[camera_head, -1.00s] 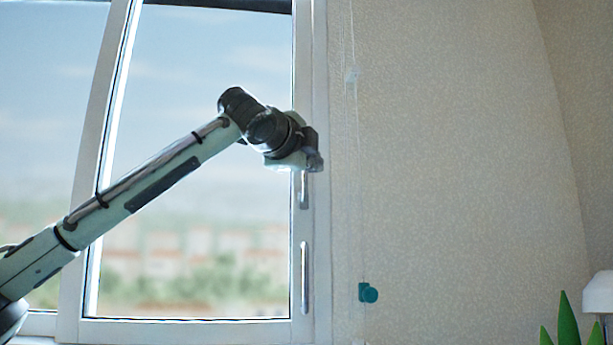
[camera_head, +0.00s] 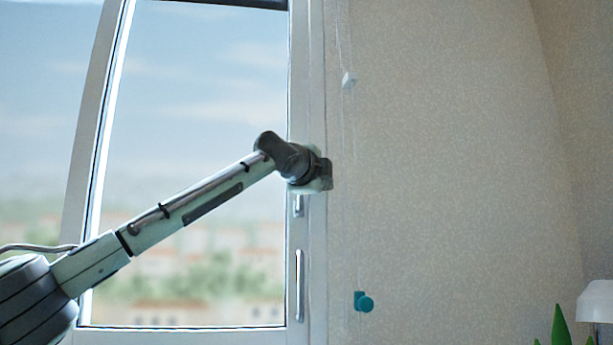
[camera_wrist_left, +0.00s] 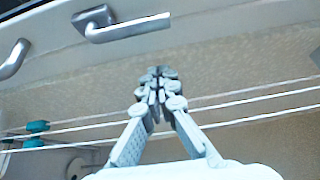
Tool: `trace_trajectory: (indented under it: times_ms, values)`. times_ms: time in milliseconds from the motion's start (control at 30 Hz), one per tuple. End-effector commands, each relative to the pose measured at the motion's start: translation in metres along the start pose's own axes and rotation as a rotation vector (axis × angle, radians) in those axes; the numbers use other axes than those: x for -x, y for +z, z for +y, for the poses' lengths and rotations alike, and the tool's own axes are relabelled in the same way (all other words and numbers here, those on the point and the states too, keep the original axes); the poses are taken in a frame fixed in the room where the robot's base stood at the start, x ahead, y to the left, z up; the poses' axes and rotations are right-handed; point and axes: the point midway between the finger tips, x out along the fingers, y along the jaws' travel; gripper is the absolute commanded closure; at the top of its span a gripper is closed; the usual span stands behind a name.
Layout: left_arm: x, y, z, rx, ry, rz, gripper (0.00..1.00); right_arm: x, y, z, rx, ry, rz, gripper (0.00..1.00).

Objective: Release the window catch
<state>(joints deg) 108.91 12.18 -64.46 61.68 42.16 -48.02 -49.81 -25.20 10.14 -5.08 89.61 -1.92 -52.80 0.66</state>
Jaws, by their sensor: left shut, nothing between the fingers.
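The window catch, a small silver lever, hangs on the right frame of the window. In the head view its lower part (camera_head: 298,206) shows just under my left wrist, and its upper part is hidden. In the left wrist view the catch (camera_wrist_left: 125,27) is whole, with its lever pointing right. My left gripper (camera_wrist_left: 158,78) is shut and empty. Its fingertips are apart from the catch, below it in that picture. In the head view the left gripper (camera_head: 325,174) is at the frame's right edge. My right gripper is not in view.
A long silver handle (camera_head: 299,286) sits lower on the window frame (camera_head: 306,322). Thin blind cords with a white piece (camera_head: 348,79) and a teal knob (camera_head: 365,303) hang right of it, near the gripper. A lamp (camera_head: 597,301) and green plant (camera_head: 560,328) stand at bottom right.

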Motion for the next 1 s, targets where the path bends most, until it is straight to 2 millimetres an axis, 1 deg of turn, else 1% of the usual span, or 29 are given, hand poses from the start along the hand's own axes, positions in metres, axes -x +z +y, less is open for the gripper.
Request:
trace_trajectory:
  times_ms: [33,100,233,400,867,1000]
  values:
    - [0.004,0.013,-0.001,0.002,-0.002,-0.004,1.0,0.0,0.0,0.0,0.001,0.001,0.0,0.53]
    - [0.008,0.022,-0.001,0.0,-0.002,-0.003,1.0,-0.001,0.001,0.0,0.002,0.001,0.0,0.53]
    - [0.012,0.033,0.0,-0.001,-0.001,-0.002,1.0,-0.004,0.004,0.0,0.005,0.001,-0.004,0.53]
    - [0.015,0.038,0.0,0.0,0.0,0.0,1.0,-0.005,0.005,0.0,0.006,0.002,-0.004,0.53]
    - [0.016,0.041,0.002,0.015,-0.009,0.0,1.0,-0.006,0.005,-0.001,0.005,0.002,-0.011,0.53]
    - [0.018,0.048,0.003,0.054,-0.032,0.001,1.0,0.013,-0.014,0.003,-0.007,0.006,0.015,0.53]
